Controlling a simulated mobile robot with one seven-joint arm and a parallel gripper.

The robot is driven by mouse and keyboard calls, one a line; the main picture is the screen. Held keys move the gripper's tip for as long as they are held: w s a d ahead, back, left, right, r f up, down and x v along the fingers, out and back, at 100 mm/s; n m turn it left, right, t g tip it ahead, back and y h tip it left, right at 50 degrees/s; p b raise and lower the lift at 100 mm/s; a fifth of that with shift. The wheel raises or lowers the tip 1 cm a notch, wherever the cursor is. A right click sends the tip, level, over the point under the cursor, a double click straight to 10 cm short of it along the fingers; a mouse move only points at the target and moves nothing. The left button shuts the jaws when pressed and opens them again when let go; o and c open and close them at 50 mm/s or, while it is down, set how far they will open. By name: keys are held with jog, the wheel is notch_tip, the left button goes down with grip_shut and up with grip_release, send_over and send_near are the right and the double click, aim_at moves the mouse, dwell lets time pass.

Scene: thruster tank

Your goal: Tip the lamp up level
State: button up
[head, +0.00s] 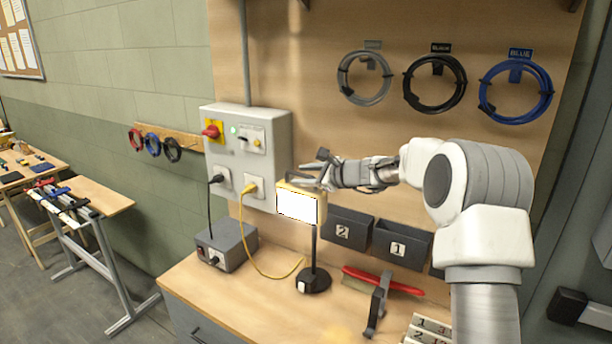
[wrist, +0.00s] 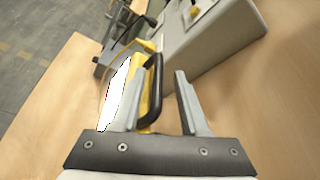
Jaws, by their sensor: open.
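The work lamp (head: 300,207) has a bright white face and a yellow housing. It stands on a black post with a round base at the bench's front middle. In the wrist view the lamp (wrist: 116,95) shows its lit face edge-on at left, with a black handle (wrist: 153,88) along its edge. My gripper (head: 314,170) is at the lamp's top, reaching in from the right. In the wrist view my gripper (wrist: 160,72) is open, with the handle between its fingers, nearer the left one. I cannot tell whether a finger touches the handle.
A grey switch box (head: 250,150) on the wall is close behind the lamp. A yellow cable (head: 268,272) runs down from it to the bench (head: 225,300). A grey power box (head: 228,246), dark bins (head: 402,243) and a red-handled brush (head: 382,281) are nearby.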

jog(key=shift+s+d, duration=0.1)
jog(key=b+v, duration=0.3)
jog(key=v, duration=1.4)
jog(key=shift+b, duration=0.35)
jog(key=shift+s+d, duration=0.1)
jog(key=shift+s, duration=0.05)
